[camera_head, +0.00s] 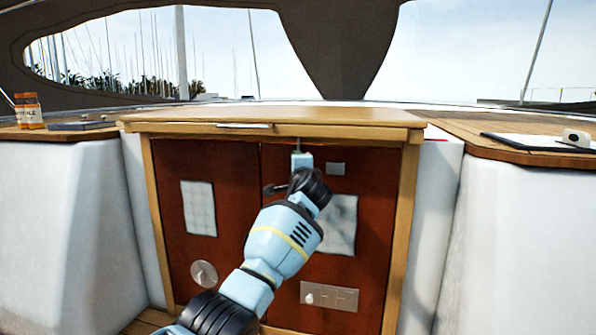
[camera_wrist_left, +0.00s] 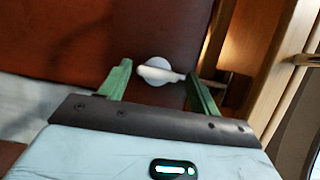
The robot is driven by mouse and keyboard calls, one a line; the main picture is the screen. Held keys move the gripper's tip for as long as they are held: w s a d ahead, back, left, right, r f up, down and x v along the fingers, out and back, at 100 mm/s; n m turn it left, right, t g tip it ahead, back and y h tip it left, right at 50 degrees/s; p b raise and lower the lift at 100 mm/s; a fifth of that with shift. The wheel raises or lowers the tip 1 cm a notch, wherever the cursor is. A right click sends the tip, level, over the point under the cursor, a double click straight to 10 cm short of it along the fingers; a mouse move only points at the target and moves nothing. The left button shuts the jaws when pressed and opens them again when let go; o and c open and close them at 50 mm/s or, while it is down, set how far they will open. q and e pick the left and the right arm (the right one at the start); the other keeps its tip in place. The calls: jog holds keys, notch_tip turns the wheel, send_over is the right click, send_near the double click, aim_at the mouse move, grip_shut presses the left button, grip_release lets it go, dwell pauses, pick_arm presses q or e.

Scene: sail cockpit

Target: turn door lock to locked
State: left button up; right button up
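The door lock is a round white knob with a short lever (camera_wrist_left: 155,71), set on a dark red door (camera_wrist_left: 80,30). In the left wrist view its lever points right, tilted slightly down. My left gripper (camera_wrist_left: 158,71) is open, with one green finger on each side of the lock. The lever's end is close to the right finger; I cannot tell whether they touch. In the head view my left gripper (camera_head: 298,149) is at the top of the red doors (camera_head: 235,170), just under the wooden top, and the lock is not visible there. My right gripper is not in view.
The wooden hatch top (camera_head: 270,116) overhangs the doors. A wooden frame post (camera_wrist_left: 245,50) stands close to the right finger. An orange-labelled bottle (camera_head: 31,111) stands on the left ledge, and a clipboard (camera_head: 535,142) lies on the right ledge.

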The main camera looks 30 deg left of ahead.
pick_arm(q)
jog(key=shift+o, duration=0.4)
jog(key=shift+d+f, duration=0.1)
jog(key=shift+s, duration=0.1)
jog(key=p+v, duration=0.1)
jog(key=v, duration=0.6)
jog(key=shift+s+d, duration=0.2)
